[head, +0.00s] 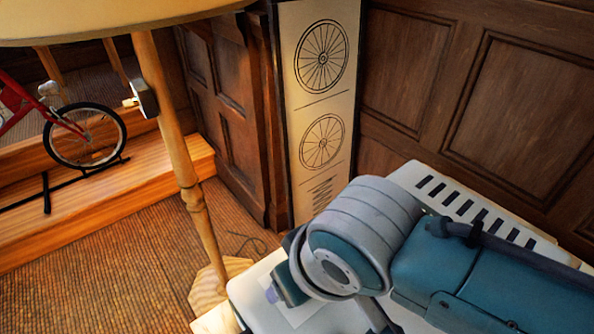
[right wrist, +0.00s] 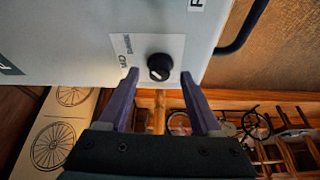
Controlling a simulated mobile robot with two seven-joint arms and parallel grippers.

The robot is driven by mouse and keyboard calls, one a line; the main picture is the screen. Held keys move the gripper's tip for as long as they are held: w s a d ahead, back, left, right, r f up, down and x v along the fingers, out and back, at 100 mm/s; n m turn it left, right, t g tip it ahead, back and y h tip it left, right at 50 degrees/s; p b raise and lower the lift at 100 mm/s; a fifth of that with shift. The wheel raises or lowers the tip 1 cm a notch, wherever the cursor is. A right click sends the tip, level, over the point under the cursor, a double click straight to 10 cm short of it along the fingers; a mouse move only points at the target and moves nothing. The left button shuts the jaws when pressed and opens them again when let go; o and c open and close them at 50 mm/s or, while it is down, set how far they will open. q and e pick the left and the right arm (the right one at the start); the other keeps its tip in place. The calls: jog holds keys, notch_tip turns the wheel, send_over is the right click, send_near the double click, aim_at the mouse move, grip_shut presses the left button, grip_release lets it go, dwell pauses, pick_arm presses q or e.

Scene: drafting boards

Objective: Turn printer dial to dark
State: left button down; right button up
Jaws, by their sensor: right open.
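The printer is a pale grey-white box; its slotted top (head: 470,213) shows in the head view, partly hidden behind my right arm. In the right wrist view its panel (right wrist: 95,30) fills the upper left. A round black dial (right wrist: 160,67) sits on a white label plate (right wrist: 135,47) with small print that I cannot read surely. My right gripper (right wrist: 160,75) is open, with one purple finger on each side of the dial. I cannot tell whether the fingers touch it. The dial's pointing direction is unclear. My left gripper is not in view.
A wooden lamp stand (head: 178,150) with a wide shade (head: 110,20) stands left of the printer. A red bicycle (head: 85,137) is on a wooden step behind. A wheel poster (head: 320,100) and dark panelled walls (head: 480,90) close off the back. A dark cable (right wrist: 243,30) hangs beside the printer.

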jog(key=p+v, duration=0.2)
jog(key=v, duration=0.7)
jog(key=shift+s+r, duration=0.1)
